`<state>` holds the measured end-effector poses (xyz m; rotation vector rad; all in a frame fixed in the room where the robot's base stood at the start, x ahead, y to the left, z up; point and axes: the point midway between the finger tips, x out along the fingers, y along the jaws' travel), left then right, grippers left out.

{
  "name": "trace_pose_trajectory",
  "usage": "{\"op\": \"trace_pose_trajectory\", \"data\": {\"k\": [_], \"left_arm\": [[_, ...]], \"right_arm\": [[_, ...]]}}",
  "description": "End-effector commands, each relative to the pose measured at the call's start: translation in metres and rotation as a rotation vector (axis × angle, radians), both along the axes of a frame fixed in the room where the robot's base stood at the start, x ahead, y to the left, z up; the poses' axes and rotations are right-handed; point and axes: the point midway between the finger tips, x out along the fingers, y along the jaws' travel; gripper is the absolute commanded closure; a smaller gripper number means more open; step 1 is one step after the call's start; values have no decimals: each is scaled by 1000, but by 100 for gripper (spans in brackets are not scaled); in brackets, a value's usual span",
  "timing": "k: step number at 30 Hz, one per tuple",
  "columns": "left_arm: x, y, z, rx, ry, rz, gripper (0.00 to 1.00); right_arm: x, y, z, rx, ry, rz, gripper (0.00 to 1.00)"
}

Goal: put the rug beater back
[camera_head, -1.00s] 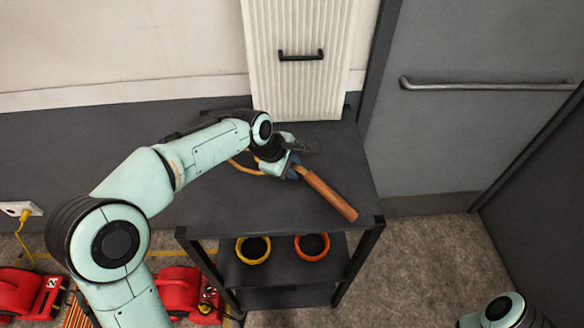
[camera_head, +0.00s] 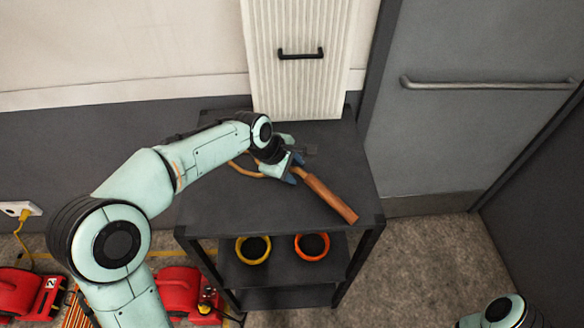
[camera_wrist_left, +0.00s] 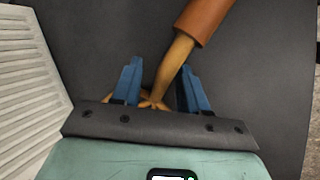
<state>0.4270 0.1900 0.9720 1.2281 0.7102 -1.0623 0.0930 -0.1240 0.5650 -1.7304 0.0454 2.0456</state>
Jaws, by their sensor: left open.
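The rug beater lies on the dark top of a shelf unit, with its brown handle (camera_head: 328,199) pointing to the near right and its tan cane loops (camera_head: 243,168) partly hidden behind my left arm. My left gripper (camera_head: 295,168) is low over the beater, where handle and cane meet. In the left wrist view, its blue fingers (camera_wrist_left: 161,82) are spread, with the tan neck (camera_wrist_left: 176,63) running between them. I cannot tell whether a finger touches it. My right arm shows only at the lower right edge; its gripper is out of view.
The shelf unit's top (camera_head: 225,207) is clear at the front. A ribbed white panel (camera_head: 298,85) with a black handle stands behind. A yellow-rimmed pot (camera_head: 240,257) and an orange-rimmed pot (camera_head: 326,254) sit below. Red machines (camera_head: 180,290) are on the floor at left.

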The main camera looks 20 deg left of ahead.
Motion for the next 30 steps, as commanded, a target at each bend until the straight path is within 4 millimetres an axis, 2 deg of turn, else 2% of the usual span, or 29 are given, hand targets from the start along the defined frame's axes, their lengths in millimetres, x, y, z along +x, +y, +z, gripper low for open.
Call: {"op": "trace_pose_trajectory", "data": {"k": [5,15,19,24,30], "left_arm": [[-2,1,17,0,1,0,53],[-30,21,84,0,-2,2,53],[-38,26,102,0,0,0,53],[-44,30,115,0,2,0,53],[-46,30,117,0,3,-1,53]], "right_arm": [[3,0,8,0,-3,0,37],[5,0,14,0,-6,0,37],[6,0,16,0,-7,0,37],[7,0,18,0,-8,1,37],[7,0,18,0,-8,1,37]]}}
